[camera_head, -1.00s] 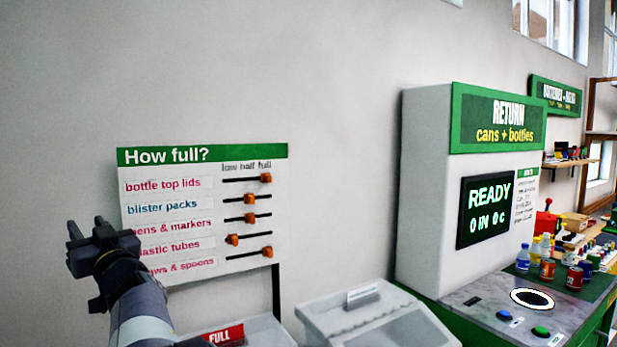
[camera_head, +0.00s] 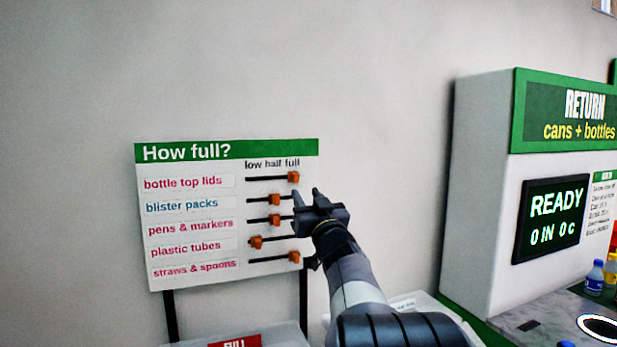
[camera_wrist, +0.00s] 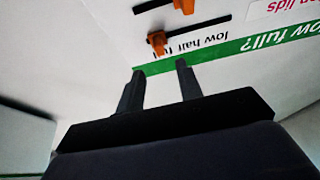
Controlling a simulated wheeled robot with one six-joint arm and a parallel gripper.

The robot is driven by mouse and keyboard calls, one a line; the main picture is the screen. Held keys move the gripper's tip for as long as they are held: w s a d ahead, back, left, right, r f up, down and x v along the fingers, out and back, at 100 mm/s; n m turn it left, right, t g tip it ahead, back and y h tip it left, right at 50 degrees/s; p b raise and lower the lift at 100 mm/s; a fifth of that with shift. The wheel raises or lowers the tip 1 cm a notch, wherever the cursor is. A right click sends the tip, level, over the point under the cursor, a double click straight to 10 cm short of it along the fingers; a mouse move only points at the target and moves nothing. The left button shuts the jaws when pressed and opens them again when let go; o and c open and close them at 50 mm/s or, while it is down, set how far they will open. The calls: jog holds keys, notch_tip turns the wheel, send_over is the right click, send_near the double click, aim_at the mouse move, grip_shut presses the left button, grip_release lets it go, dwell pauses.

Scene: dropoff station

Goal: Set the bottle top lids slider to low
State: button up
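The "How full?" board (camera_head: 270,149) has a green header and several slider rows. The bottle top lids slider has an orange knob (camera_head: 293,177) at the right end of its black track, under "full". In the wrist view this knob (camera_wrist: 158,42) appears upside down, just beyond my fingertips. My gripper (camera_head: 307,194) is near the board's right edge, slightly below and right of that knob. Its two dark fingers also show in the wrist view (camera_wrist: 160,68), spread apart with nothing between them. No contact with the knob shows.
The blister packs knob (camera_head: 275,199) and pens & markers knob (camera_head: 274,219) sit mid-track. The plastic tubes knob (camera_head: 255,242) is at low and the straws & spoons knob (camera_head: 294,257) at full. A return machine (camera_head: 480,180) stands right. Bins are below the board.

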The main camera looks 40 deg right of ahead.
aim_at(297, 178)
jog(key=p+x, duration=0.2)
jog(key=x, duration=0.6)
jog(key=shift+c, duration=0.5)
grip_shut()
